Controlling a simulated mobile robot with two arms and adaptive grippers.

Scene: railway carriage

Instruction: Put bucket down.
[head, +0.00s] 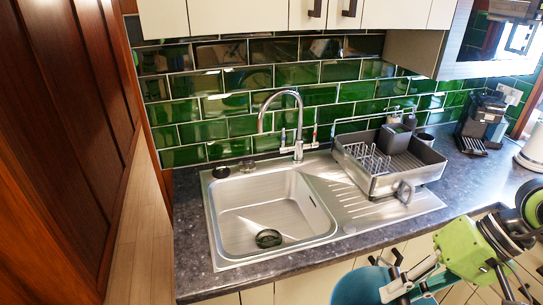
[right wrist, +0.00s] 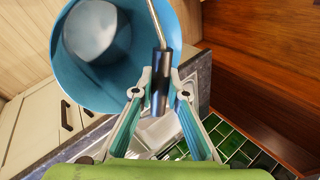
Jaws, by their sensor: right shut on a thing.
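A blue bucket (head: 362,287) hangs at the bottom of the head view, in front of the counter and partly cut off by the frame edge. In the right wrist view the bucket (right wrist: 75,75) is tilted with its open mouth towards the camera, and its inside looks empty. My right gripper (head: 393,288) is beside it. In the right wrist view the right gripper (right wrist: 159,95) is shut on the dark grip of the bucket's wire handle (right wrist: 160,80). My left gripper is not in view.
A steel sink (head: 270,205) is set into the dark speckled counter (head: 190,240), with a curved tap (head: 298,120) behind it. A grey dish rack (head: 385,180) stands on the drainer. A coffee machine (head: 483,118) is at the right. The sink basin is clear apart from its drain.

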